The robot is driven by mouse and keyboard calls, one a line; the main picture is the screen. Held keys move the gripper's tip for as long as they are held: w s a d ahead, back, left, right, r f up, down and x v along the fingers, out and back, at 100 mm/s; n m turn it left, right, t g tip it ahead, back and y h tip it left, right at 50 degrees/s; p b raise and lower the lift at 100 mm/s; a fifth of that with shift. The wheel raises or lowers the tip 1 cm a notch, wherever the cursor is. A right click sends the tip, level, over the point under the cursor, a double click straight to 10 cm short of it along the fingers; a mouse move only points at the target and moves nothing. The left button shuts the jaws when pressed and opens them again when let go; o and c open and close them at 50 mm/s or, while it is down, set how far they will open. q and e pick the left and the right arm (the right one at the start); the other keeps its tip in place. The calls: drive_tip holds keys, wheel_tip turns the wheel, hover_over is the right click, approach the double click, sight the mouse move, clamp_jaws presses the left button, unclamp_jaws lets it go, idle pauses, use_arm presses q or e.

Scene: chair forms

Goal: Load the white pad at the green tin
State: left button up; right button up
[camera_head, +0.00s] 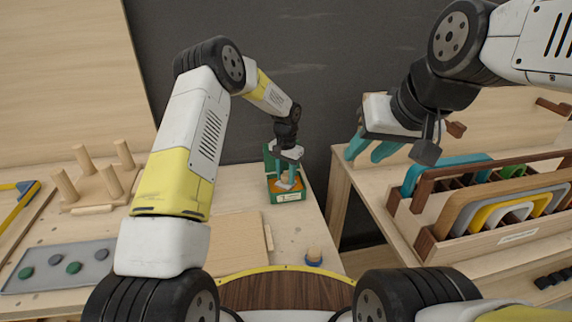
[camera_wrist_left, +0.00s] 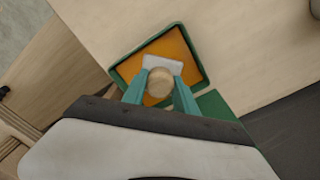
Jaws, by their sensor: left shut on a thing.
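The green tin (camera_head: 287,196) stands open on the left table near its far right corner, with an orange surface inside. It also shows in the left wrist view (camera_wrist_left: 202,63). My left gripper (camera_head: 287,180) is over the tin, pointing down. In the left wrist view its teal fingers (camera_wrist_left: 159,88) are shut on the round wooden knob of the white pad (camera_wrist_left: 163,61). The white pad is within the tin's outline, over the orange surface; whether it touches that surface I cannot tell.
A blue pad with a wooden knob (camera_head: 314,256) stands near the left table's front right. A wooden board (camera_head: 235,245), a peg stand (camera_head: 95,188) and a grey tray (camera_head: 62,267) with several discs lie leftward. A rack of coloured arches (camera_head: 500,215) fills the right table. A gap separates the tables.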

sight(286, 175)
idle(0.3)
use_arm(q)
drive_tip(key=shift+r, duration=3.5)
